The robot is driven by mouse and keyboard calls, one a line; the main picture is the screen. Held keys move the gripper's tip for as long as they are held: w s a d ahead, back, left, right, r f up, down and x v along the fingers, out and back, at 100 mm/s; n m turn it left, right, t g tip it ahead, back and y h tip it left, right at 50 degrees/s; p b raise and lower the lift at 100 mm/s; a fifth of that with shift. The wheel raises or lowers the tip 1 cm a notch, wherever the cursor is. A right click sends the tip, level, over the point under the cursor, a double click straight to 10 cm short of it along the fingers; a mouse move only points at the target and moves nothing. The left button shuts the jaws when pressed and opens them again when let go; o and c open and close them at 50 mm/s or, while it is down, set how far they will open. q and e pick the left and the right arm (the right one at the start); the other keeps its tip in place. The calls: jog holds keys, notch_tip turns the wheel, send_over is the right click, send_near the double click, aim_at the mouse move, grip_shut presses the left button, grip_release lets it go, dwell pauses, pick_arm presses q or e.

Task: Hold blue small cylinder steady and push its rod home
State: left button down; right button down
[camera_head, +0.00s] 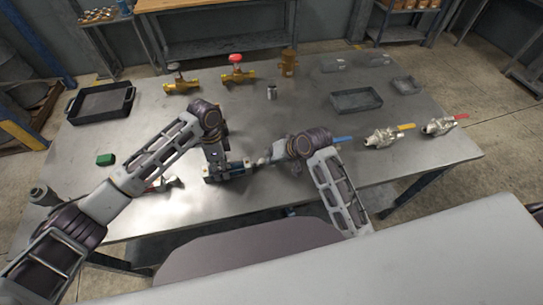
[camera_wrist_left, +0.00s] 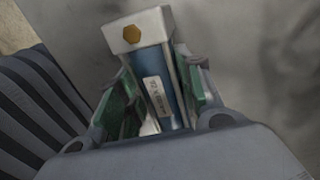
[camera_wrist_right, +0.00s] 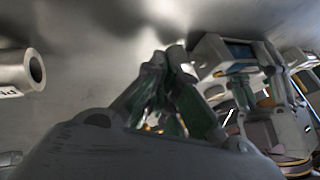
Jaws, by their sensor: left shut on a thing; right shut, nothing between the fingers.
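The blue small cylinder (camera_head: 236,171) lies low over the table in front of me. In the left wrist view its blue body with a white label (camera_wrist_left: 156,95) and its silver end block with a brass bolt (camera_wrist_left: 136,32) show. My left gripper (camera_head: 218,170) is shut around the blue body, green pads on both sides (camera_wrist_left: 165,92). My right gripper (camera_head: 262,161) is shut and empty, just right of the cylinder. In the right wrist view its closed fingertips (camera_wrist_right: 167,68) are beside the cylinder's end block (camera_wrist_right: 212,55). I cannot make out the rod; whether the fingertips touch it is unclear.
A small grey tube (camera_head: 271,92) stands behind the grippers. Silver parts with yellow (camera_head: 381,137) and red (camera_head: 439,126) handles lie at the right. The centre back is mostly clear.

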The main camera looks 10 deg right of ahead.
pick_arm(q)
jog(key=shift+d, duration=0.1)
pick_arm(e)
jog(key=v, duration=0.9)
jog(key=shift+s+d+r, duration=0.15)
jog(key=shift+r, duration=0.2)
pick_arm(q)
jog(key=c, duration=0.9)
grip_release()
jog(key=shift+r, duration=0.1)
jog(key=shift+w+r, duration=0.4)
jog(key=shift+r, duration=1.5)
jog(key=shift+w+r, duration=0.4)
jog(key=shift+r, duration=1.55)
jog(key=shift+w+r, duration=0.4)
jog(key=shift+r, duration=1.5)
